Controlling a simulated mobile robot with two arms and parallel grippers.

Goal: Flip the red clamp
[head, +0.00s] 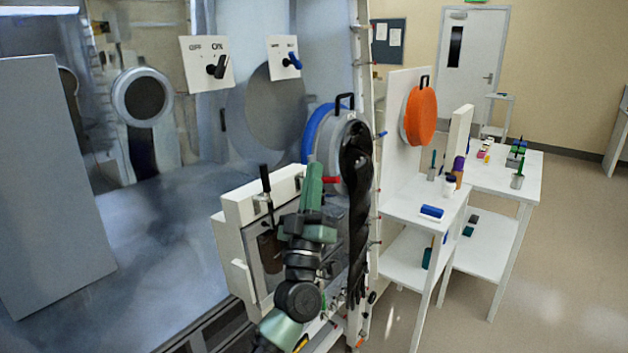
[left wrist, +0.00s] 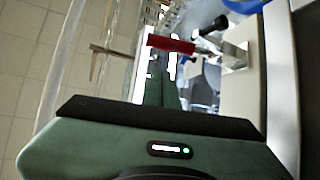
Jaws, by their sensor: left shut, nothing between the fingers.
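The red clamp (head: 331,180) shows in the head view as a short red handle at the lower edge of the round port with the blue ring (head: 313,132). In the left wrist view the red clamp (left wrist: 172,44) lies crosswise just beyond the fingertips, with a metal bracket on its right. My left gripper (head: 314,170), green, is shut and empty, pointing up just left of the clamp. Its fingers also show in the left wrist view (left wrist: 157,78). I cannot tell whether they touch the clamp. My right gripper is not in view.
A black glove (head: 357,170) hangs from the port on the right. A white box with a black lever (head: 265,180) stands left of my arm. An orange disc (head: 421,115) is on a panel behind. White tables (head: 400,205) with small items stand at right.

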